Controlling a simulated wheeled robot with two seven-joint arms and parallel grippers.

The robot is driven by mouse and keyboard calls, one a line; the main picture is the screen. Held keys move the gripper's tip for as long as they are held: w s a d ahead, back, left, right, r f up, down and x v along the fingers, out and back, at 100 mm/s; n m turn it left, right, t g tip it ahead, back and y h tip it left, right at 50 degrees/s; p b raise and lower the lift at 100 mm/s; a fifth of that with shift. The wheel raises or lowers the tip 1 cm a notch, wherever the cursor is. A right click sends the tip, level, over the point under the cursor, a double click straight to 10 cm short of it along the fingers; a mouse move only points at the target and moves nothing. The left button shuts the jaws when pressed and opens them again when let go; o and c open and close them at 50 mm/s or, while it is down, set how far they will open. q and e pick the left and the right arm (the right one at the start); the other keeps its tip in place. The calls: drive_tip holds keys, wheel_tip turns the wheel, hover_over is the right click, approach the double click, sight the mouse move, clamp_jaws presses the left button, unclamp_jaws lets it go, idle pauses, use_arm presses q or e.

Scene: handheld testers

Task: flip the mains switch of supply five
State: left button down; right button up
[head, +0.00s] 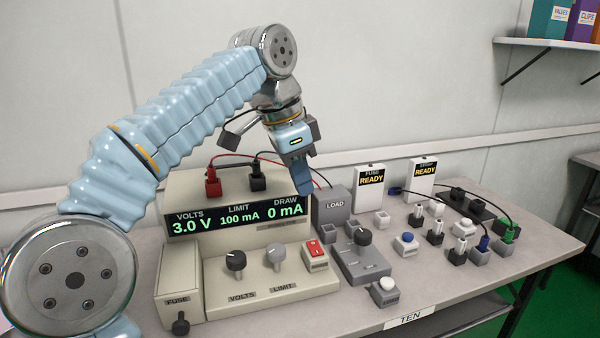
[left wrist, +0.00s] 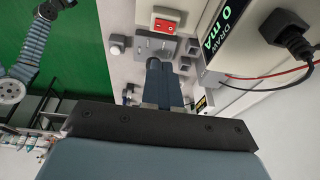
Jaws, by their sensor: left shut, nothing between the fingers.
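A beige power supply (head: 180,245) stands on the bench, its lit display (head: 238,217) reading 3.0 V, limit 100 mA, draw 0 mA. A red rocker switch (head: 315,250) sits on a raised block at the right of its front panel. The switch also shows in the left wrist view (left wrist: 165,25); its lettering and tilt are too small to read. My left gripper (head: 303,188) is shut and empty, above and behind the switch, by the supply's right top corner. In the left wrist view its fingers (left wrist: 160,75) point toward the switch, apart from it. My right gripper does not show.
The bench label (head: 410,317) reads TEN. Two knobs (head: 236,262) sit left of the switch; a grey LOAD box (head: 334,208) and knobbed box (head: 363,250) stand right. Black and red plugs (head: 213,182) with leads rise from the supply's top. Several small testers fill the bench's right.

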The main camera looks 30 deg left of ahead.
use_arm(q)
drive_tip(key=shift+s+a+r, duration=0.1)
drive_tip(key=shift+s+r, duration=0.05)
drive_tip(key=shift+r, duration=0.3)
drive_tip(key=shift+w+a+r, duration=0.25)
drive_tip(key=shift+w+a, duration=0.15)
drive_tip(key=shift+a, duration=0.1)
drive_tip(key=shift+f, duration=0.1)
drive_tip(key=b, duration=0.2)
approach(315, 243)
drive_tip(key=x, duration=0.5)
drive_tip(key=shift+w+d, duration=0.1)
drive_tip(key=shift+d, duration=0.05)
drive_tip(key=shift+f, duration=0.5)
